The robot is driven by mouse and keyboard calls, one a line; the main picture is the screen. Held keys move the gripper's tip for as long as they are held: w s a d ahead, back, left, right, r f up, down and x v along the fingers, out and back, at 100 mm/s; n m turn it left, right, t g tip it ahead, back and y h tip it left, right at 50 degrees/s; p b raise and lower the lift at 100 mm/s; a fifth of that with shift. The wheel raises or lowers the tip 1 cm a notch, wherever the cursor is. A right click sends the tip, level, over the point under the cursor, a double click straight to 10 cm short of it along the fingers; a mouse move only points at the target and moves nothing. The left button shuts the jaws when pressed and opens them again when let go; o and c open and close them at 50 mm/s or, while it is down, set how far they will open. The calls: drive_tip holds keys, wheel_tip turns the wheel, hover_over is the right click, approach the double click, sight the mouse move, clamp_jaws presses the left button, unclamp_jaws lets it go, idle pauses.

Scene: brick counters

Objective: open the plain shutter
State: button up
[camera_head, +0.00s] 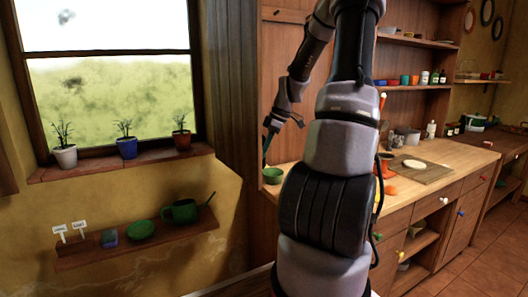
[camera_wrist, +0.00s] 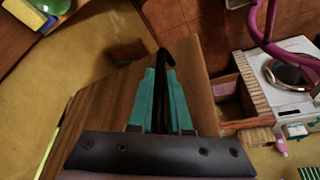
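A flat wooden panel (camera_head: 283,70) stands right of the window, partly hidden by my arm; I take it for the plain shutter, but cannot be certain. My gripper (camera_head: 270,128) hangs in front of its lower part, pointing down. In the wrist view, the teal fingers of my gripper (camera_wrist: 162,90) are close on both sides of a dark rod with a hooked tip (camera_wrist: 166,57). Its other end is hidden between the fingers. A brown wooden surface (camera_wrist: 100,105) lies behind the fingers. I cannot tell whether the hook touches it.
A green bowl (camera_head: 273,175) stands on the wooden counter (camera_head: 455,150) just below my gripper. A wall shelf (camera_head: 195,229) with green dishes and a sill with potted plants (camera_head: 126,144) are at left. A cutting board (camera_head: 420,168) lies on the counter at right.

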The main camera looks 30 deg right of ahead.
drive_tip(key=o, duration=0.4)
drive_tip(key=shift+w+a, duration=0.1)
drive_tip(key=shift+w, duration=0.1)
drive_tip(key=shift+c, duration=0.2)
drive_tip(key=shift+s, duration=0.1)
drive_tip(key=shift+r, duration=0.1)
drive_tip(key=shift+s+d+r, duration=0.1)
drive_tip(key=shift+d+r, duration=0.15)
drive_tip(key=shift+r, duration=0.1)
drive_tip(key=v, duration=0.9)
drive_tip(key=shift+r, duration=0.4)
drive_tip(key=shift+s, duration=0.1)
